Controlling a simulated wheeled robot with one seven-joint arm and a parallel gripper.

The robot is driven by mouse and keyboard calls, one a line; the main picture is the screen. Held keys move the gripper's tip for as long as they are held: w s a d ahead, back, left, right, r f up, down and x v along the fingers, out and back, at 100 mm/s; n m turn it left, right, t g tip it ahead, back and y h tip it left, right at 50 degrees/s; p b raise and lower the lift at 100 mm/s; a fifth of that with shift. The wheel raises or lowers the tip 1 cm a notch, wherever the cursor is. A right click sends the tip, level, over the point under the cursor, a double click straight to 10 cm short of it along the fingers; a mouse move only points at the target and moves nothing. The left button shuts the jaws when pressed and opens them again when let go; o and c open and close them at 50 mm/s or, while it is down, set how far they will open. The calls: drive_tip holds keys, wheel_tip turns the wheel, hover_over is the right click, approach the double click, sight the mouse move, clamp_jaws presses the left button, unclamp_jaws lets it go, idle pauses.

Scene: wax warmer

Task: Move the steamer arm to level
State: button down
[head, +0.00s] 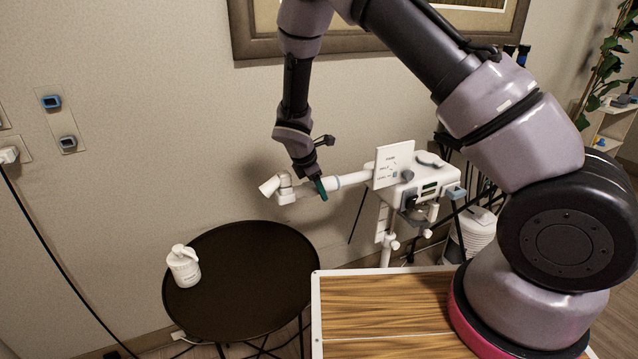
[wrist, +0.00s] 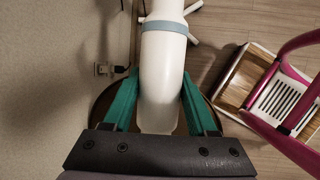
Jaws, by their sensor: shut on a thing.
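The steamer arm (head: 348,180) is a white tube with a pale blue ring. It reaches left from the white steamer unit (head: 436,184) and ends in a nozzle (head: 270,186). In the head view it looks close to level, with a slight slope down to the left. My gripper (head: 320,188) is at the arm's outer part, near the nozzle. In the wrist view the green fingers of my gripper (wrist: 160,105) stand on both sides of the white tube (wrist: 163,75), shut on it. The nozzle is hidden in that view. A white card with small writing (head: 394,163) stands on the unit.
A round dark table (head: 240,290) with a white bottle (head: 184,266) stands below the nozzle. A wood-topped surface with a white edge (head: 390,310) is at the front. The wall (head: 150,150) is close behind.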

drive_tip(key=shift+f, duration=0.2)
idle(0.3)
drive_tip(key=shift+c, duration=1)
unclamp_jaws()
drive_tip(key=v, duration=1.1)
